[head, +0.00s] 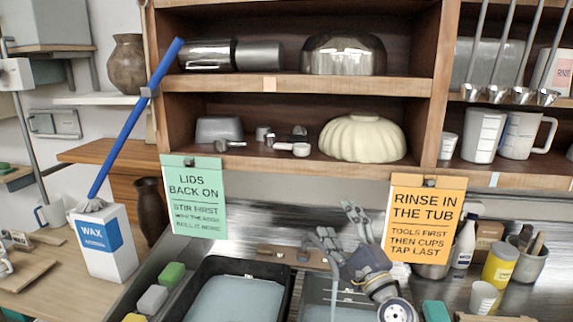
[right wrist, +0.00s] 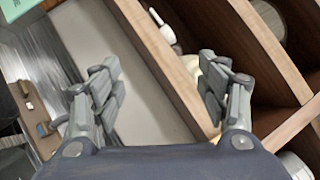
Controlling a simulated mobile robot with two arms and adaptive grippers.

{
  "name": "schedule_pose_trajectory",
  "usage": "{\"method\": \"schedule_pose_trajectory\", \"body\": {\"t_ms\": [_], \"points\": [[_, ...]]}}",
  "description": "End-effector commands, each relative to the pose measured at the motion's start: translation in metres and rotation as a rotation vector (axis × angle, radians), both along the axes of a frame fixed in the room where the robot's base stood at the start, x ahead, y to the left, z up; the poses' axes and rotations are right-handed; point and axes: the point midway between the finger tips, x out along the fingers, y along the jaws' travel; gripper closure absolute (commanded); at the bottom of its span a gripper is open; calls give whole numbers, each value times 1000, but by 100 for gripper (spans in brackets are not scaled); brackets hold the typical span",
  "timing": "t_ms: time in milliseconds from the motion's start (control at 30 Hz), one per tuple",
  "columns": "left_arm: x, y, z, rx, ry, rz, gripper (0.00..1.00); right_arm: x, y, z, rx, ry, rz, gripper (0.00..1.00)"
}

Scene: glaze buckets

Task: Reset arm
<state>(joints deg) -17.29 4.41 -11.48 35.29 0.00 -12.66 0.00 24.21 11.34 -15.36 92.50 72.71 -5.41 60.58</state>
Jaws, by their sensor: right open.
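My right gripper (head: 338,222) is in the lower middle of the head view, over the sink area and below the wooden shelves. Its fingers point up and to the left. In the right wrist view (right wrist: 158,82) its two fingers stand wide apart with nothing between them. The wooden shelf edge and a pale wall lie beyond them. The lower part of my right arm shows at the bottom of the head view. I see no left gripper in either view.
The wooden shelf (head: 300,165) is above and behind the gripper. An orange sign (head: 424,220) hangs close to its right, a green sign (head: 195,197) farther left. Water-filled tubs (head: 236,300) lie below. A wax carton (head: 103,245) with a blue-handled brush stands left.

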Motion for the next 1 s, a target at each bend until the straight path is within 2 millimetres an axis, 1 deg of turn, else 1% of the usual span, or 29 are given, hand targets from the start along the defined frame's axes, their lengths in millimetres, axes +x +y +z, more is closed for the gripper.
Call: {"method": "schedule_pose_trajectory", "body": {"t_ms": [33,267,467,567,667,767,800,867,900,967,1000], "points": [[6,0,1,-1,-9,0,60,0,0,0,0,0,0,32],[6,-1,1,-2,-11,-1,60,-29,24,-37,-210,13,37,32],[12,4,1,3,-18,-3,60,-61,45,-79,-440,26,80,32],[15,6,1,6,-23,-1,60,-83,54,-106,-586,36,107,32],[13,6,1,6,-20,-1,60,-112,60,-140,-765,52,146,32],[7,6,1,6,-12,-1,60,-153,61,-184,-1000,79,205,32],[5,5,1,5,-8,0,60,-173,58,-203,-1109,93,236,32],[1,4,0,5,-3,-1,60,-204,50,-231,-1272,121,287,32],[0,4,0,4,-1,0,60,-225,42,-248,-1376,141,325,32],[0,3,0,3,-1,0,60,-256,29,-269,-1518,175,382,32],[0,2,0,3,-1,0,60,-275,18,-281,-1601,199,422,32]]}}
